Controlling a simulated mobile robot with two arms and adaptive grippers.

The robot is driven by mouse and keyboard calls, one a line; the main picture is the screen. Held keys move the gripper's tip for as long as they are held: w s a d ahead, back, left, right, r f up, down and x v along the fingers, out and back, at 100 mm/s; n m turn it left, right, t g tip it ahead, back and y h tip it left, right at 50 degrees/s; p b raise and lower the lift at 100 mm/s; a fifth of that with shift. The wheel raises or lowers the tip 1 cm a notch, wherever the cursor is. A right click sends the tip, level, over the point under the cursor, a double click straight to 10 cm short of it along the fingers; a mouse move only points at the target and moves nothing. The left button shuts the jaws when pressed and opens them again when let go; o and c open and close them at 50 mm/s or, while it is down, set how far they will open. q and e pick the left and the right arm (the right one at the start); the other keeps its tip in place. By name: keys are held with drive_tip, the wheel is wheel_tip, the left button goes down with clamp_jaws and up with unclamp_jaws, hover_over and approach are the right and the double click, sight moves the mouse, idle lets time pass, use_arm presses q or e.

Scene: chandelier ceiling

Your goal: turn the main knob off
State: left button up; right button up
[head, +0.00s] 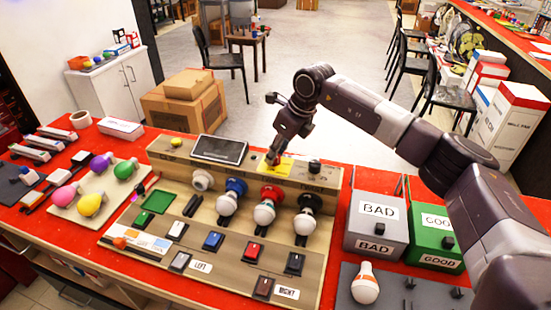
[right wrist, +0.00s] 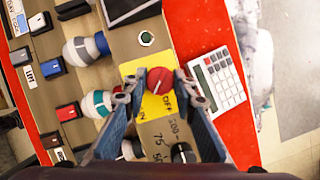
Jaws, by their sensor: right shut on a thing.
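The main knob (right wrist: 160,80) is red with a white mark and sits on a yellow plate (right wrist: 152,107) lettered OFF. In the head view the yellow plate (head: 281,169) is at the back of the wooden test board (head: 215,262), and the knob is mostly hidden by my gripper. My right gripper (head: 272,157) reaches down onto it from above. In the right wrist view its two fingers (right wrist: 160,84) are on either side of the red knob, shut on it. Which label the knob's mark points to is hard to tell. My left gripper is not in view.
A black dial (right wrist: 183,153) with numbers stands close to the plate. A dark tablet (head: 219,150) lies to the left. Bulbs in sockets (head: 265,213) and several switches fill the board's front. BAD (head: 376,228) and GOOD (head: 434,241) boxes stand at right. A calculator (right wrist: 216,80) lies behind the board.

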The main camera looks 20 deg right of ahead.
drive_tip(key=n+g+y, duration=0.1)
drive_tip(key=n, duration=0.2)
drive_tip(key=shift+w+d+n+b, duration=0.1)
drive_tip(key=shift+w+n+b, duration=0.05)
drive_tip(key=shift+n+b, duration=0.25)
drive_tip(key=shift+w+n+g+y, duration=0.15)
drive_tip(key=shift+n+g, duration=0.3)
drive_tip(key=shift+n, duration=0.7)
drive_tip(key=shift+s+n+g+y, duration=0.15)
drive_tip(key=shift+n+g, duration=0.3)
drive_tip(key=shift+n, duration=0.7)
drive_tip(key=shift+r, duration=0.1)
drive_tip(key=o, duration=1.2)
drive_tip(key=shift+d, duration=0.1)
drive_tip(key=shift+c, duration=0.2)
drive_tip(key=shift+r, duration=0.15)
drive_tip(key=w+v, duration=0.1)
drive_tip(key=v, duration=1)
drive_tip(key=shift+s+d+r, duration=0.2)
drive_tip(key=shift+s+r, duration=0.05)
drive_tip(key=shift+s, duration=0.2)
drive_tip(key=shift+r, duration=0.1)
